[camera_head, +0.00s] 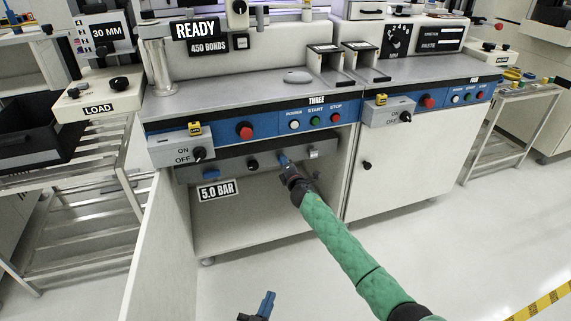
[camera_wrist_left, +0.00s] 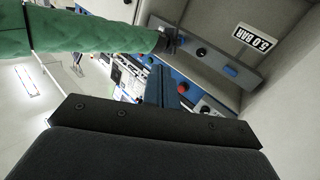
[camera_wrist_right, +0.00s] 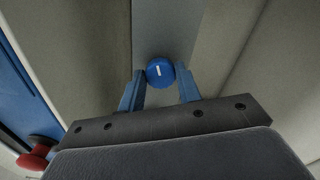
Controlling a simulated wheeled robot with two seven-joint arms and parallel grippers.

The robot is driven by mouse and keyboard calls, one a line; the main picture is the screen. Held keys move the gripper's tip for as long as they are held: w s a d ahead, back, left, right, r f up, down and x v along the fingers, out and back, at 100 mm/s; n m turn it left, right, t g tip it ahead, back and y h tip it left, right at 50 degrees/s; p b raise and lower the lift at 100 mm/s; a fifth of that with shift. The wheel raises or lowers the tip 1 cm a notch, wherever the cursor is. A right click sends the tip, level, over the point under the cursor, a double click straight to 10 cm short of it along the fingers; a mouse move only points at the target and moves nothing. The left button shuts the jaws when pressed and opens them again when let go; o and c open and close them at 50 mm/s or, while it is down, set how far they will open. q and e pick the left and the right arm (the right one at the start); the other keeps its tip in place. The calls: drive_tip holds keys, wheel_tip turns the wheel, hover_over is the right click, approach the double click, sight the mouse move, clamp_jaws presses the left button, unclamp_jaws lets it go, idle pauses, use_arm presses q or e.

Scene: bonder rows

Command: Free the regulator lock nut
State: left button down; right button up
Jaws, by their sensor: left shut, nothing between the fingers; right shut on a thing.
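A blue round knob (camera_wrist_right: 160,72) with a white mark sits on the grey strip under machine THREE. My right gripper (camera_head: 284,160) is shut on this knob, with one blue finger at each side in the right wrist view (camera_wrist_right: 160,88). In the head view the gripper hides the knob. No part is labelled as the lock nut. My left gripper (camera_head: 268,303) is shut and empty, low in front of the cabinet, well away from the strip. Its closed fingers show in the left wrist view (camera_wrist_left: 162,85).
The strip (camera_head: 232,166) also carries a black knob (camera_head: 252,164), a blue part (camera_head: 211,174) and a pale block (camera_head: 313,153). A 5.0 BAR sign (camera_head: 216,190) hangs below. An open cabinet door (camera_head: 158,240) stands at left. A red button (camera_head: 244,131) is above. The floor in front is clear.

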use_arm(q)
drive_tip(key=shift+s+f+g, duration=0.1)
drive_tip(key=shift+f+g, duration=0.2)
drive_tip(key=shift+f, duration=0.45)
use_arm(e)
drive_tip(key=shift+f+n, duration=0.15)
drive_tip(key=shift+n, duration=0.35)
drive_tip(key=shift+s, duration=0.1)
drive_tip(key=o, duration=1)
drive_tip(key=shift+c, duration=0.2)
use_arm(q)
drive_tip(key=s+f+g, duration=0.2)
drive_tip(key=s+f, duration=0.1)
drive_tip(key=f, duration=0.5)
drive_tip(key=s+f+g+y+p, duration=0.1)
drive_tip(key=s+f+g, duration=0.2)
drive_tip(key=f, duration=0.4)
drive_tip(key=shift+s+a+f+g, duration=0.3)
drive_tip(key=shift+s+a+f, duration=0.05)
drive_tip(key=shift+s, duration=0.15)
use_arm(e)
drive_tip(key=v, duration=0.7)
drive_tip(key=shift+s, duration=0.3)
